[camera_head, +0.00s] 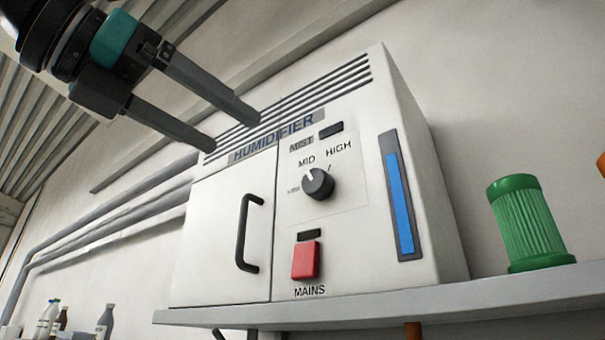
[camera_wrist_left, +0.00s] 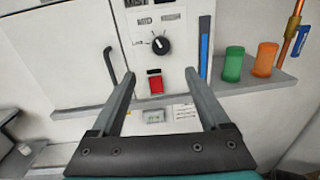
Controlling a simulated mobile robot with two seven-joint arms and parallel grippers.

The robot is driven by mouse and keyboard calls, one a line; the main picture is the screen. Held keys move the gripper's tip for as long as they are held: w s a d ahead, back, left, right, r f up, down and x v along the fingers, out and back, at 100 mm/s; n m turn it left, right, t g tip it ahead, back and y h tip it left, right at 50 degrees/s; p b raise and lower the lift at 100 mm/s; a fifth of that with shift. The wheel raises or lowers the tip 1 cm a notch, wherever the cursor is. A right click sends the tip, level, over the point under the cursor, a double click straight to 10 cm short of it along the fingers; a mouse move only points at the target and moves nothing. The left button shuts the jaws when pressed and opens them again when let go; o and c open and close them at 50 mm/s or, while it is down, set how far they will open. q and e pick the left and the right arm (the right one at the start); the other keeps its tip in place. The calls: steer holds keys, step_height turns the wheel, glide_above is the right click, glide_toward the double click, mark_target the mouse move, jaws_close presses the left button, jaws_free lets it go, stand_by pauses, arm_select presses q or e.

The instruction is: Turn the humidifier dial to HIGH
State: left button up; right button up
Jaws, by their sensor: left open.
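The white humidifier (camera_head: 232,200) stands on a grey shelf, with a HUMIDIFIER label on its front. Its dark round dial (camera_head: 318,184) sits among the marks LOW, MID and HIGH. The dial's pale pointer mark is toward the upper left, near MID. HIGH is to the upper right of it. The dial also shows in the left wrist view (camera_wrist_left: 161,45), unobstructed. My left gripper (camera_head: 233,131) is open and empty, up and left of the dial and apart from it. In the left wrist view its fingers (camera_wrist_left: 160,73) spread below the dial. My right gripper is not in view.
A red MAINS switch (camera_head: 305,260) is below the dial. A black door handle (camera_head: 243,232) protrudes to the left. A blue gauge strip (camera_head: 400,205) is to the right. A green ribbed cylinder (camera_head: 530,222) and an orange one (camera_wrist_left: 264,60) stand on the shelf (camera_head: 480,299).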

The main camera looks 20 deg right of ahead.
mark_target(312, 181)
arm_select(q)
steer(key=p+x, duration=0.4)
steer(key=x, duration=1)
steer(key=shift+d+p, duration=0.15)
steer(key=shift+p, duration=0.15)
jaws_close()
